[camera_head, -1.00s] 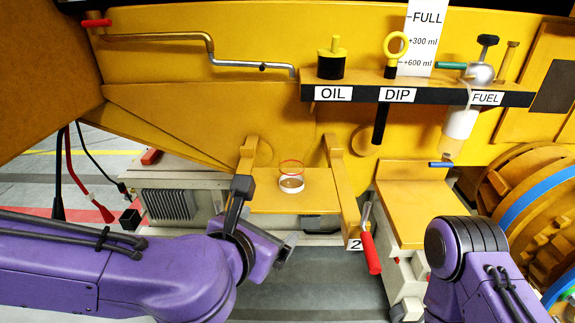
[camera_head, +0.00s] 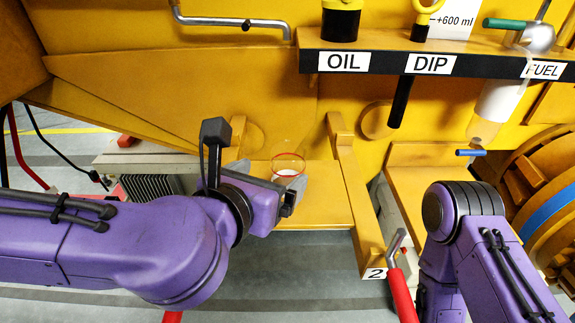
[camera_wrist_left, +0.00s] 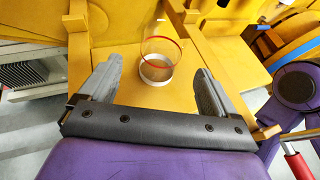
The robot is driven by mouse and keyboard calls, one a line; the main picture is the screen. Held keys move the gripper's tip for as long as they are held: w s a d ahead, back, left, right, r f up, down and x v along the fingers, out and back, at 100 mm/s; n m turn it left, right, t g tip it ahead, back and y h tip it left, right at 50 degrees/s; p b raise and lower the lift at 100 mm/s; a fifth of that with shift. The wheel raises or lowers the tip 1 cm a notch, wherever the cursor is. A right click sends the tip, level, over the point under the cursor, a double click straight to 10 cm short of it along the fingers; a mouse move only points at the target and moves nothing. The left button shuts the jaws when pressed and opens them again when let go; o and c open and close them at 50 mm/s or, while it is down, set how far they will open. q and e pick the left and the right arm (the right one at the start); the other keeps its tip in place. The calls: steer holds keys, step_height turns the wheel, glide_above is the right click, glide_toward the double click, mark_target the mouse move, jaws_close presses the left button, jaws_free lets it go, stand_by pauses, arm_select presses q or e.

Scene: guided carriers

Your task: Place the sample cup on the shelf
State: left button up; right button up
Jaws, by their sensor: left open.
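A black-edged yellow shelf (camera_head: 477,66) with OIL, DIP and FUEL labels is above. My right gripper is out of view.
A fuel filter bowl (camera_head: 493,112) with a blue tap hangs below the shelf at the right. A red-handled lever (camera_head: 402,292) stands by the "2" label. A black dip handle (camera_head: 401,101) hangs under the shelf. A yellow block (camera_head: 425,185) is right of the ledge.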

mark_target(293, 156)
arm_select(q)
steer(key=p, duration=0.1)
steer(key=w+p, duration=0.1)
steer(key=p, duration=0.1)
steer(key=shift+w+d+r, duration=0.1)
steer(key=shift+w+d, duration=0.2)
steer(key=shift+d, duration=0.05)
steer(key=shift+w+d+f, duration=0.3)
steer(key=shift+w+f, duration=0.4)
steer(key=shift+f, duration=0.05)
steer(key=shift+w+d+f, duration=0.15)
steer(key=shift+w, duration=0.15)
steer(key=x, duration=0.3)
steer(key=p+x, duration=0.1)
steer(key=x, duration=0.1)
steer(key=shift+w+d+r, duration=0.1)
steer(key=shift+r, duration=0.3)
steer(key=shift+w+d+f, duration=0.15)
steer(key=shift+w, duration=0.15)
steer(key=shift+s, duration=0.1)
steer(key=c, duration=1.2)
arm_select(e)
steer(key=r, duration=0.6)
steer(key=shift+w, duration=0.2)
